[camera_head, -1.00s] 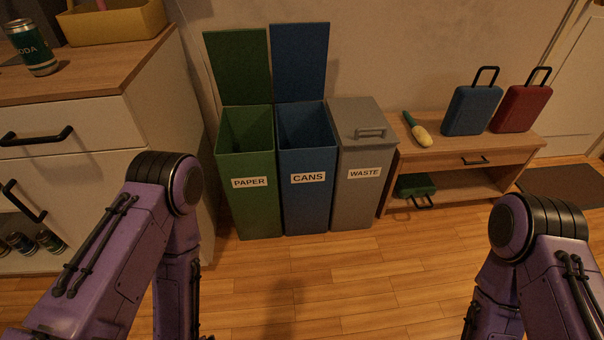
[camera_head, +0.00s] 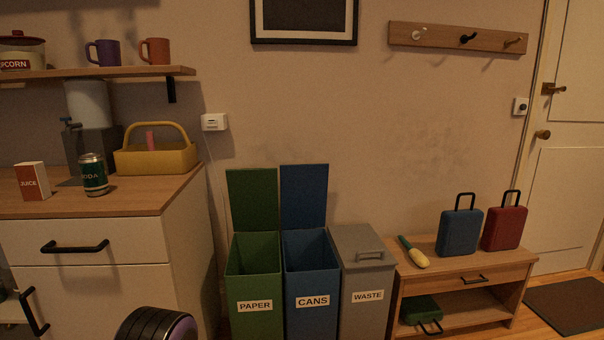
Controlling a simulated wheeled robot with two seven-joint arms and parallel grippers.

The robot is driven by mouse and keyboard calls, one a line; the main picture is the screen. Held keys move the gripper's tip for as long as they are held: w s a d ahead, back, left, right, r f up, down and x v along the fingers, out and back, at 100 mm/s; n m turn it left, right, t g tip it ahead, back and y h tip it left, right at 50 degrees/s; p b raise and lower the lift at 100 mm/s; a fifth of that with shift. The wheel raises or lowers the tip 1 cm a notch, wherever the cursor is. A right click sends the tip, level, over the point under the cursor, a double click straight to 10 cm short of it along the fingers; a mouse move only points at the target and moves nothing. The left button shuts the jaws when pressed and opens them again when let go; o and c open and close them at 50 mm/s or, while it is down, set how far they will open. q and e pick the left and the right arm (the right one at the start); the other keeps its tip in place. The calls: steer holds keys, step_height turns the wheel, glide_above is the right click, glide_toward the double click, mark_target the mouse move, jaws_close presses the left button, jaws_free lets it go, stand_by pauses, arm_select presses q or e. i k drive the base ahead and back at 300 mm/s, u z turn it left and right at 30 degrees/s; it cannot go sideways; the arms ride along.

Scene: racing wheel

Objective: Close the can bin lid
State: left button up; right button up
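The blue can bin (camera_head: 312,288), labelled CANS, stands in the middle of a row of three bins against the wall. Its blue lid (camera_head: 304,197) is open and stands upright at the bin's back edge. The bin's inside shows empty as far as I can see. Neither gripper is in view. Only a dark and purple part of my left arm shows at the bottom edge, left of the bins.
The green paper bin (camera_head: 254,285) stands left with its lid (camera_head: 252,200) upright. The grey waste bin (camera_head: 366,285) stands right, lid closed. A white cabinet (camera_head: 110,290) is at left, and a low wooden bench (camera_head: 510,268) is at right.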

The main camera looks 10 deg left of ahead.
mark_target(304, 187)
steer(key=k, duration=0.1)
steer(key=u, duration=1.4)
steer(key=i, duration=1)
steer(key=z, duration=1.45)
